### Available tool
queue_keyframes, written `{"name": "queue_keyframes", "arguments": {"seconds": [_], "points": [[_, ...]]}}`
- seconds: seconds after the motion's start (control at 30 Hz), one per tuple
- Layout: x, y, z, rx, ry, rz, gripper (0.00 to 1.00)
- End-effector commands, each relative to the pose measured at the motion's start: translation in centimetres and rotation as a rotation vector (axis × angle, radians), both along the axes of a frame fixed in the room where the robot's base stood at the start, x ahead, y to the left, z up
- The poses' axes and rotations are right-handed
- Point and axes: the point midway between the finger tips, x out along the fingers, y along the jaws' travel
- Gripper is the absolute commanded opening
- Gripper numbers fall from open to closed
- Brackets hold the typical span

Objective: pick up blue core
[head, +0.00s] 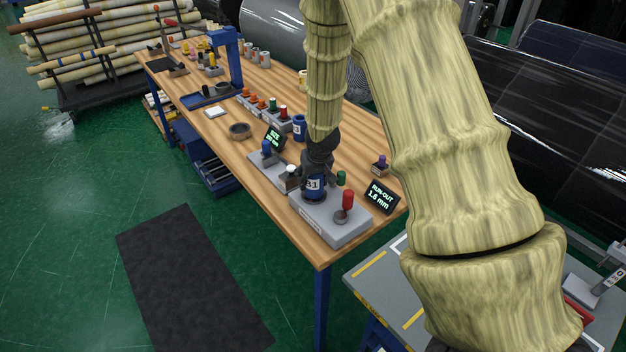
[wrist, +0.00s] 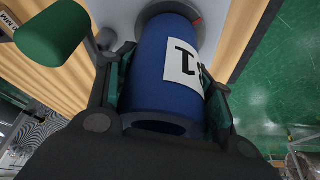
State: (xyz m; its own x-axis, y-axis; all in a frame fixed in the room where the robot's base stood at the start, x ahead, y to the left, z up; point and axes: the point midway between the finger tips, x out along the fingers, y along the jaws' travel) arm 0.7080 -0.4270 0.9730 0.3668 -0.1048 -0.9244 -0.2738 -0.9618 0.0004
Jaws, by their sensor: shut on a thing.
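The blue core (head: 315,189) is a short blue tube with a white label reading 31, upright on a grey gauge block (head: 334,222) near the front end of the wooden bench. My gripper (head: 315,172) reaches down over it from above. In the wrist view the blue core (wrist: 165,65) fills the middle, with my gripper's (wrist: 168,100) fingers closed on its two sides. Its open end faces the camera. Its far end is at the grey block; whether it touches cannot be told. Another blue core (head: 299,127), also labelled, stands farther back on the bench.
A red knob (head: 347,199) and a green knob (head: 341,178) stand close beside the held core. A run-out display (head: 381,197) reads 1.6 mm to the right. A black ring (head: 239,131) and a row of coloured-top pieces lie farther back. The bench's (head: 300,236) front-left edge is near.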

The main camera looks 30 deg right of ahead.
Motion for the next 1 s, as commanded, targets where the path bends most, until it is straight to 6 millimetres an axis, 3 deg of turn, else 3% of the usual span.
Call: {"name": "queue_keyframes", "arguments": {"seconds": [0.7,1.0], "points": [[0.1,0.0,8.1,0.002,-0.004,-0.001,0.20],[0.0,0.0,9.6,0.001,-0.001,0.000,0.20]]}}
